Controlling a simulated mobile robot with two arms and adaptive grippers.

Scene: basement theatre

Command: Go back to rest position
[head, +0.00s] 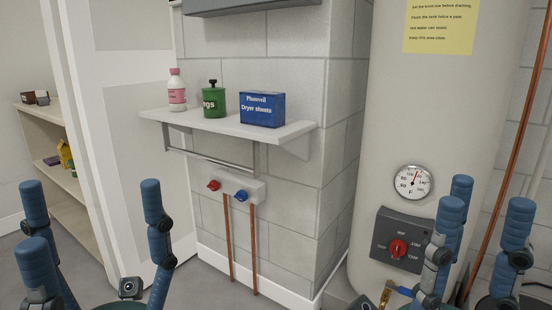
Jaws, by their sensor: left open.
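My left gripper (92,205) is in the lower left of the head view. Its blue fingers point up and stand wide apart, with nothing between them. My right gripper (486,208) is in the lower right, in front of the water tank (385,150). Its blue fingers also point up and are apart, with nothing seen held. Both grippers look clear of the shelf and the objects on it. The lower parts of both hands are cut off by the bottom edge of the picture.
A wall shelf (222,125) holds a pink-and-white bottle (177,92), a green canister (214,103) and a blue dryer sheets box (262,110). Below are a valve box (238,187) and copper pipes (227,245). The tank bears a gauge (412,183) and a red knob (398,248).

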